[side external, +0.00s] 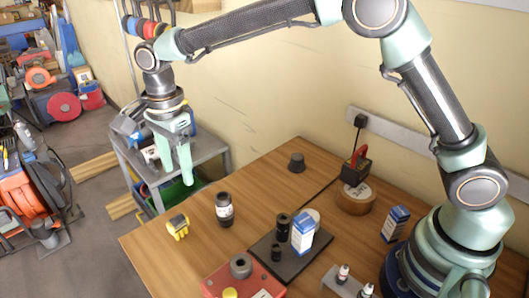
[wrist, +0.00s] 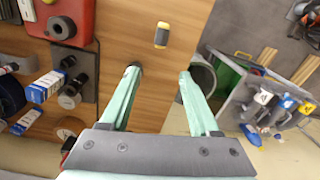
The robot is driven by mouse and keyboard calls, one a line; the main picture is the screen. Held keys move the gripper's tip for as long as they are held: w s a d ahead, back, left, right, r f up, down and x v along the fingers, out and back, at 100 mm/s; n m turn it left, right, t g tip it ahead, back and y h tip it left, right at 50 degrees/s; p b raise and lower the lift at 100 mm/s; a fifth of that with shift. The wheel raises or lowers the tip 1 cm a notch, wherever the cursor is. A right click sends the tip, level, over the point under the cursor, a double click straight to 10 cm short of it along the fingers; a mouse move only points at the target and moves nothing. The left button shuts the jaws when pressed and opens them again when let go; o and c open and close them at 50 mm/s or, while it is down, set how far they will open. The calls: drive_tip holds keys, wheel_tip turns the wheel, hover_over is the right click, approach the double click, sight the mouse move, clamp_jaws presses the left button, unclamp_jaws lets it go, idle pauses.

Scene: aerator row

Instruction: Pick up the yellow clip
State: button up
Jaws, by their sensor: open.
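The yellow clip (side external: 178,226), yellow with a dark grey part, lies on the wooden table near its left edge in the side view. In the wrist view the clip (wrist: 162,35) shows beyond my fingertips, near the top middle. My gripper (side external: 178,181) hangs above the table's left edge, pointing down, well above the clip and apart from it. In the wrist view the two pale green fingers of my gripper (wrist: 159,71) are spread with nothing between them.
A dark jar (side external: 224,209) stands right of the clip. A black mat (side external: 296,267) bears dark cylinders and a blue-and-white box (side external: 303,233). A red box (side external: 222,285) is at the front. A grey cart (side external: 207,150) stands beyond the table's left edge.

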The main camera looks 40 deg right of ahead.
sight(177, 219)
drive_tip(key=shift+m, duration=0.7)
drive_tip(key=f, duration=0.3)
drive_tip(key=a+f, duration=0.1)
drive_tip(key=f, duration=0.2)
drive_tip(key=a+f, duration=0.1)
drive_tip(key=f, duration=0.2)
drive_tip(key=shift+a, duration=0.15)
drive_tip(key=shift+a+f, duration=0.2)
drive_tip(key=shift+f, duration=1.15)
drive_tip(key=shift+a+f, duration=0.15)
drive_tip(key=shift+f, duration=1.2)
drive_tip(key=shift+c, duration=0.3)
clamp_jaws()
